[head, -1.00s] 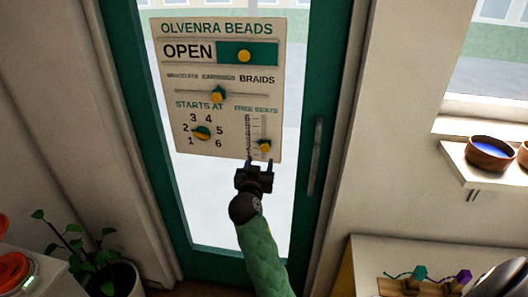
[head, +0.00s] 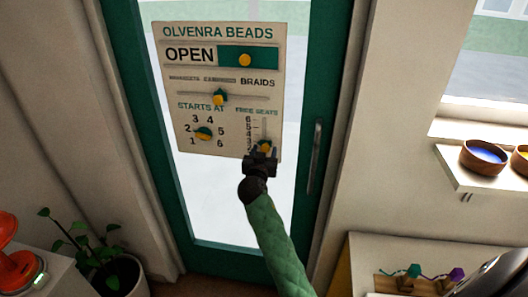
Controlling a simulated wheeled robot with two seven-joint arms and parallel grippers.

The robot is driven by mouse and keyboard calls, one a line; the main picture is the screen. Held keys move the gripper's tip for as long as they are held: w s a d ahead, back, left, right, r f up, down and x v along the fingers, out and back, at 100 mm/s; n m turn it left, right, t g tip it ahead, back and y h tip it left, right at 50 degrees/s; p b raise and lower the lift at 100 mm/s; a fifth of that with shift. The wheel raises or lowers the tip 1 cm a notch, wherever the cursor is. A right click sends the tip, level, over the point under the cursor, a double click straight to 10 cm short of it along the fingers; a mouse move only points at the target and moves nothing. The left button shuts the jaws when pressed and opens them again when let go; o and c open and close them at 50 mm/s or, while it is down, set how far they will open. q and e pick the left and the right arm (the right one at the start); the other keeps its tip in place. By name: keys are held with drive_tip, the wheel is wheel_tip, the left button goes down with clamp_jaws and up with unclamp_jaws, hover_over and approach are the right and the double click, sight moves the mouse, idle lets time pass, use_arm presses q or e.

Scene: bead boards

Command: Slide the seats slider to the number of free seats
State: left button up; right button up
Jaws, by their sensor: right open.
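The bead board (head: 232,63) hangs on the glass door and reads OLVENRA BEADS and OPEN. At its lower right, under FREE SEATS, is a vertical seats slider with a numbered scale (head: 249,131). Its yellow-and-teal knob (head: 265,146) sits low on the track, near the bottom. My right gripper (head: 263,153) is open at the knob, with its fingers around or just in front of it. I cannot tell whether they touch it. The gripper hides the lowest numbers and the bottom of the track. My left gripper is not in view.
The board also has an OPEN switch with a yellow knob (head: 245,60), a horizontal BRAIDS slider knob (head: 219,97) and a STARTS AT dial (head: 203,133). A door handle (head: 316,157) stands to the right. A shelf with bowls (head: 484,157) is further right. A plant (head: 88,250) is lower left.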

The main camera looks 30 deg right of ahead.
clamp_jaws()
drive_tip(key=shift+r, duration=1.55)
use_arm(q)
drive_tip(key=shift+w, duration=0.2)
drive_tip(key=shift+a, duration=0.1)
use_arm(e)
unclamp_jaws()
drive_tip(key=shift+s+a+f+b, duration=0.15)
drive_tip(key=shift+s+a+b, duration=0.15)
drive_tip(key=shift+s+b, duration=0.15)
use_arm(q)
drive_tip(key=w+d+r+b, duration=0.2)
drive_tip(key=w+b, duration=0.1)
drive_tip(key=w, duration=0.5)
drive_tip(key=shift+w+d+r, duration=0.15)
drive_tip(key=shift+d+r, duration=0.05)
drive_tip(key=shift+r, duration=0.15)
use_arm(e)
approach(264, 145)
drive_tip(key=shift+s+d+r, duration=0.15)
drive_tip(key=shift+r, duration=0.75)
